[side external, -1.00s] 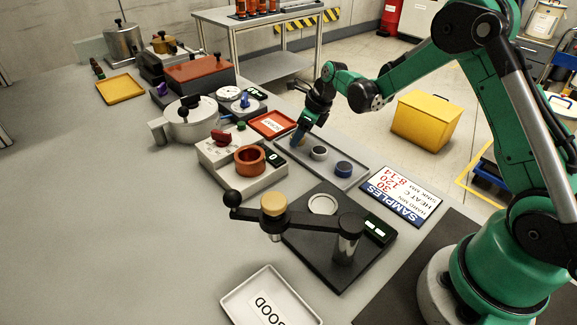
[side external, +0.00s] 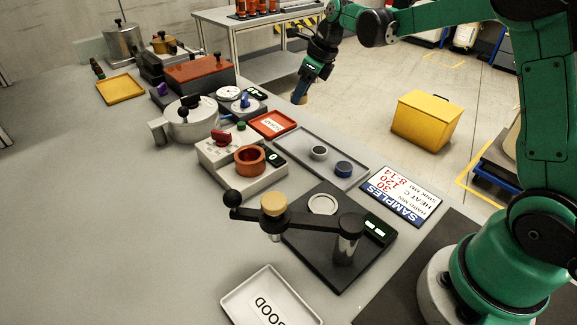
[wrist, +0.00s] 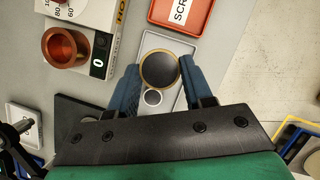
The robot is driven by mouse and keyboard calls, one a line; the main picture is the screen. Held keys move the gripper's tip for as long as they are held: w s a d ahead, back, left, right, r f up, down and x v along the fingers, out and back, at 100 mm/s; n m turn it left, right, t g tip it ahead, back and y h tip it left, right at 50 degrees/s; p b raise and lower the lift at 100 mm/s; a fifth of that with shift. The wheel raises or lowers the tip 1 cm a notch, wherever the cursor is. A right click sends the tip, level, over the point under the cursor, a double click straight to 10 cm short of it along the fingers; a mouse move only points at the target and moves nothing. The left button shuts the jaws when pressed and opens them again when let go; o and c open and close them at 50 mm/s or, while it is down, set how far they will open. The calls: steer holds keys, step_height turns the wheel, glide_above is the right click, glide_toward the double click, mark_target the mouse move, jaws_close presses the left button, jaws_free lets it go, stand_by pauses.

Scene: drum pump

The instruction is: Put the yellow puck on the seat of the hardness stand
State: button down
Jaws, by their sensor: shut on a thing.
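My gripper (side external: 301,97) is up in the air beyond the far edge of the bench in the side view. In the wrist view its blue fingers (wrist: 159,74) are shut on a round puck with a dark face and a yellowish rim, the yellow puck (wrist: 158,69). In the side view the puck is barely visible between the fingers. The hardness stand (side external: 300,236) is a black base with a pale round seat (side external: 322,204), which is empty. Its swing arm, carrying a tan weight (side external: 273,204), is turned to the left of the seat.
A white GOOD tray (side external: 270,298) is in front.

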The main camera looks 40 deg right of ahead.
step_height(320, 180, up, 12)
stand_by(0.6)
steer(key=n+g+y, duration=0.1)
steer(key=n+y, duration=0.1)
steer(key=n, duration=0.4)
glide_above(320, 205)
steer(key=d, duration=0.1)
steer(key=f, duration=1.4)
steer(key=shift+s+f, duration=0.3)
steer(key=shift+f, duration=1.3)
steer(key=shift+f, duration=0.1)
steer(key=shift+f, duration=0.55)
steer(key=shift+f, duration=0.25)
steer(key=shift+f, duration=0.35)
steer(key=shift+f, duration=0.75)
